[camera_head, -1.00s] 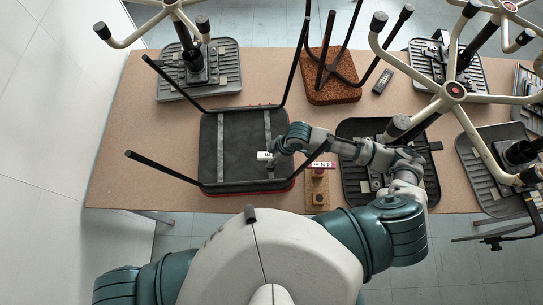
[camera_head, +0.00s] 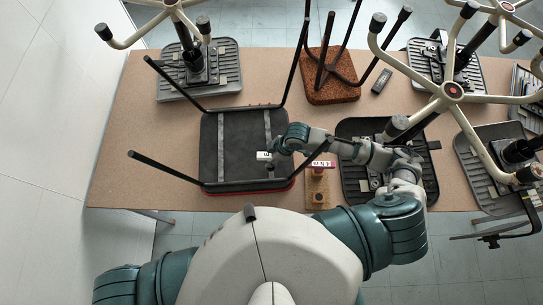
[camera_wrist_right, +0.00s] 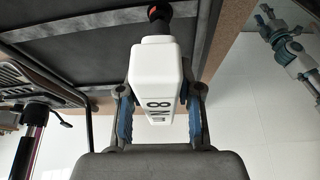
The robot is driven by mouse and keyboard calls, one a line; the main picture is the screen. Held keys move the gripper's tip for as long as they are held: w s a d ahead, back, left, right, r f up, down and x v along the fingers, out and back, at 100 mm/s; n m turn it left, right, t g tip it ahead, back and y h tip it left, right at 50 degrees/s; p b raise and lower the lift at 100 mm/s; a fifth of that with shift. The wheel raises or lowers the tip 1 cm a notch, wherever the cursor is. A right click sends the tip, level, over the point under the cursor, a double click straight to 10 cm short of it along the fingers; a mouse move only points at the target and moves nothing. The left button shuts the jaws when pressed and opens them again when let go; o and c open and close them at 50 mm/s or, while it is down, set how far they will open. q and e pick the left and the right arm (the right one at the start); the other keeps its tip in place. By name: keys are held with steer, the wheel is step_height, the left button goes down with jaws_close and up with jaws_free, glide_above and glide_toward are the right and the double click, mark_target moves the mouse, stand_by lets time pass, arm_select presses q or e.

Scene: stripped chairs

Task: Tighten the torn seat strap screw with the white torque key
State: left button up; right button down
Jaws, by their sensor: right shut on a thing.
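The white torque key (camera_wrist_right: 155,75) is in my right gripper (camera_wrist_right: 158,112). Its blue pads close on both sides of the key's body, which bears a black "8 N" marking. The key's black tip with a red ring (camera_wrist_right: 157,14) points toward the dark seat underside. In the head view, the key (camera_head: 263,156) and right gripper (camera_head: 272,155) are over the upturned black seat (camera_head: 243,140), near its right grey strap (camera_head: 268,128). A second grey strap (camera_head: 221,145) crosses the left side. The screw and any tear cannot be made out. My left gripper is out of view.
A red key marked "4 N" (camera_head: 322,164) lies on a wooden stand (camera_head: 318,187) right of the seat. Black chair legs (camera_head: 165,168) stick up around the seat. Other stripped chairs and seat pans (camera_head: 205,65) crowd the table's back and right. The table's left side (camera_head: 125,140) is clear.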

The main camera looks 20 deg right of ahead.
steer(key=shift+a+f, duration=0.15)
steer(key=shift+f, duration=0.1)
steer(key=shift+f+b, duration=0.3)
steer(key=shift+f, duration=0.25)
steer(key=shift+r, duration=0.1)
steer(key=shift+r+p, duration=0.25)
steer(key=shift+p, duration=0.25)
steer(key=shift+r+p, duration=0.35)
steer(key=shift+p, duration=0.15)
steer(key=shift+f, duration=0.1)
